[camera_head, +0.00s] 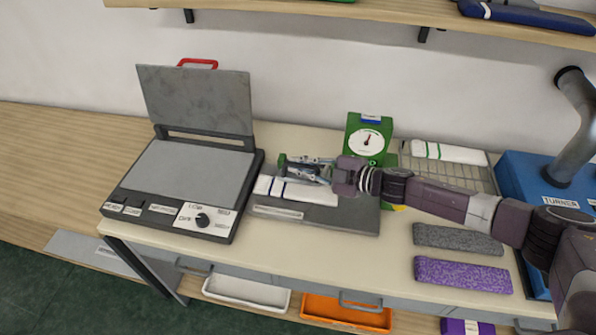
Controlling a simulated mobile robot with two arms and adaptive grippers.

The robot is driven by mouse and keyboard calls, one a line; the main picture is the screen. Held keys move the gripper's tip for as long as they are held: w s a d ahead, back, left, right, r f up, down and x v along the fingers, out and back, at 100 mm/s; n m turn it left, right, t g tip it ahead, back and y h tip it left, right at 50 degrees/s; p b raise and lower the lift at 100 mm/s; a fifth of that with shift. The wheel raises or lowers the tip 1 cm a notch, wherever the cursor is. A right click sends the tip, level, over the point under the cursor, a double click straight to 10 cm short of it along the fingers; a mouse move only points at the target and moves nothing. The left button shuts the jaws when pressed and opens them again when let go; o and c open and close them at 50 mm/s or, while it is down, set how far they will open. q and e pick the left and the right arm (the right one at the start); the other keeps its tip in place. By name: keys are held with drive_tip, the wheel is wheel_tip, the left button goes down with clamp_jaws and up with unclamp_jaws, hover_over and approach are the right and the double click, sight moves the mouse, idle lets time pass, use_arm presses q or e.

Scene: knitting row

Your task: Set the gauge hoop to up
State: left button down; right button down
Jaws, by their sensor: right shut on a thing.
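The green gauge box (355,124) with a round white dial stands at the back of the table, behind my right arm. In front of it lies a dark grey plate (340,218) bearing a white roll with blue bands (318,192). My right gripper (289,165) reaches left over the roll, above the plate's back left part. It is shut on a small dark green piece (282,160), which appears to be part of the gauge hoop. The fingers hide most of the hoop, so its angle is hard to tell. My left gripper is not in view.
A grey press (190,165) with its lid raised and a knob stands at left. At right are a wire rack (455,173) with a white roll, a grey block (457,239), a purple block (462,275) and the blue turner (520,178). A shelf (380,12) hangs above.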

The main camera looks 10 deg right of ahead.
drive_tip(key=shift+w+r, duration=0.55)
drive_tip(key=shift+r, duration=0.15)
drive_tip(key=c, duration=2.3)
unclamp_jaws()
drive_tip(key=shift+d, duration=0.1)
drive_tip(key=v, duration=1.2)
